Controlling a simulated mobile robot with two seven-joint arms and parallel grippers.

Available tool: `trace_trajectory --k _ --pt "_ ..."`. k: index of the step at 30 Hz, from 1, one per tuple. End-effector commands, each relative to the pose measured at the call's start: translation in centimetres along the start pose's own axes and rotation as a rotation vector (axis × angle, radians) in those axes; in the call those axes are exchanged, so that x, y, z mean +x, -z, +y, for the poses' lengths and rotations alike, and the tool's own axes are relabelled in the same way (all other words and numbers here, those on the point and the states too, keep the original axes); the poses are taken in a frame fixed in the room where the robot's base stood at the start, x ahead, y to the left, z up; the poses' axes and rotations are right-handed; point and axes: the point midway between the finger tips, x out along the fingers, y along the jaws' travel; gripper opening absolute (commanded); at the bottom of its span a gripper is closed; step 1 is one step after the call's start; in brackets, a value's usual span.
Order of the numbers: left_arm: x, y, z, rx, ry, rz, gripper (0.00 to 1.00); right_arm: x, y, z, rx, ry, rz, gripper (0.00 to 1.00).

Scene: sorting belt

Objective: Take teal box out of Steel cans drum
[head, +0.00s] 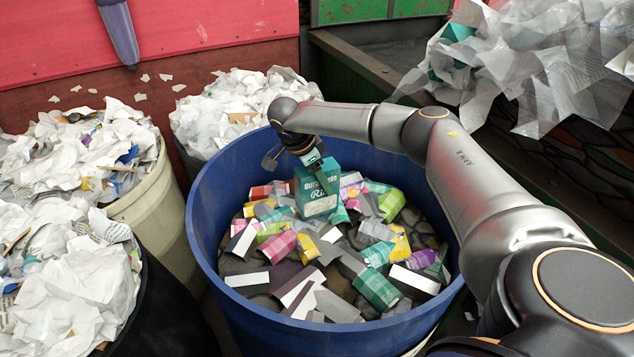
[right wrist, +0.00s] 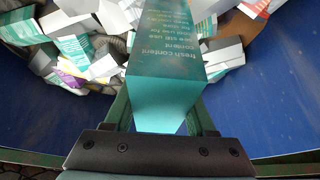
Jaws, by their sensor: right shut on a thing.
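The teal box (head: 317,191) stands inside the blue drum (head: 214,281), toward its back, above or on a heap of cartons and cans. My right gripper (head: 322,172) reaches in over the drum from the right and is shut on the box's upper part. In the right wrist view the teal box (right wrist: 166,80) fills the space between the fingers of my right gripper (right wrist: 162,120). I cannot tell whether the box's underside touches the heap. My left gripper is not in view.
Bins heaped with white paper (head: 62,280) stand to the left and behind the drum. A clump of clear and white plastic sheets (head: 535,60) fills the upper right. A red wall (head: 220,25) is behind. My right arm crosses the drum's right rim.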

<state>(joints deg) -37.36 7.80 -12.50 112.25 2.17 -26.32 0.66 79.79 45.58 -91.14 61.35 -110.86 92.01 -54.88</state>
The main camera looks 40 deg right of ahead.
Motion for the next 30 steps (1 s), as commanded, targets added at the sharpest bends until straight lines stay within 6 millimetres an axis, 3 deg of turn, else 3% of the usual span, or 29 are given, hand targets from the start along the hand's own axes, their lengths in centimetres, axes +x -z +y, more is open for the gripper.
trace_trajectory --k 6,17,24,30 --pt "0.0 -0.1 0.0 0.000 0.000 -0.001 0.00 0.0 0.0 0.0 0.000 0.000 0.000 0.04" --pt "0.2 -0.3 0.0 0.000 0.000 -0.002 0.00 -0.4 0.1 0.0 0.000 0.001 0.000 0.04" --pt "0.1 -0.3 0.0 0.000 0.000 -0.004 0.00 -3.8 1.5 0.0 0.001 0.004 -0.003 0.04" --pt "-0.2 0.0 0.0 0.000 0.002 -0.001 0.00 -7.4 2.1 3.1 -0.003 0.005 -0.002 0.04"
